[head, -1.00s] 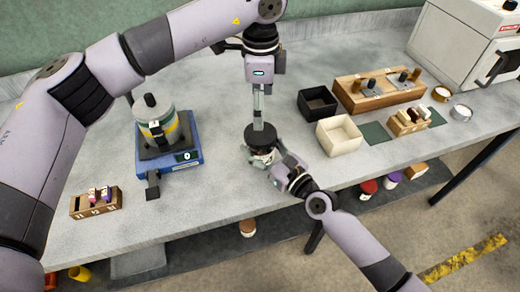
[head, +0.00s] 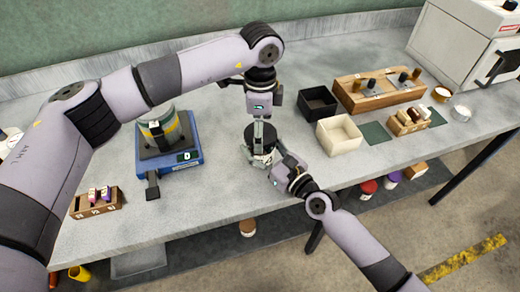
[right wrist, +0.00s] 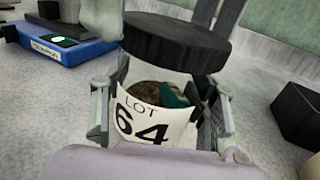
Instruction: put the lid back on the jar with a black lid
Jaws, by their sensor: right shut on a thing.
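The jar (right wrist: 150,118) is see-through with a white "LOT 64" label, and brown and teal contents show inside. In the head view it is mostly hidden by the grippers. My right gripper (right wrist: 160,125) is shut around its sides. The black lid (right wrist: 174,42) is over the jar's mouth and looks tilted in the right wrist view; I cannot tell if it is seated. It also shows in the head view (head: 251,136). My left gripper (head: 263,132) comes down from above at the lid, with its fingers against or just behind it. Its grip is unclear.
A blue scale (head: 180,157) with a banded jar stands left, beside a wooden rack (head: 97,203). A black box (head: 318,101), a cream box (head: 341,135) and a wooden block (head: 378,90) are right. The bench front is clear.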

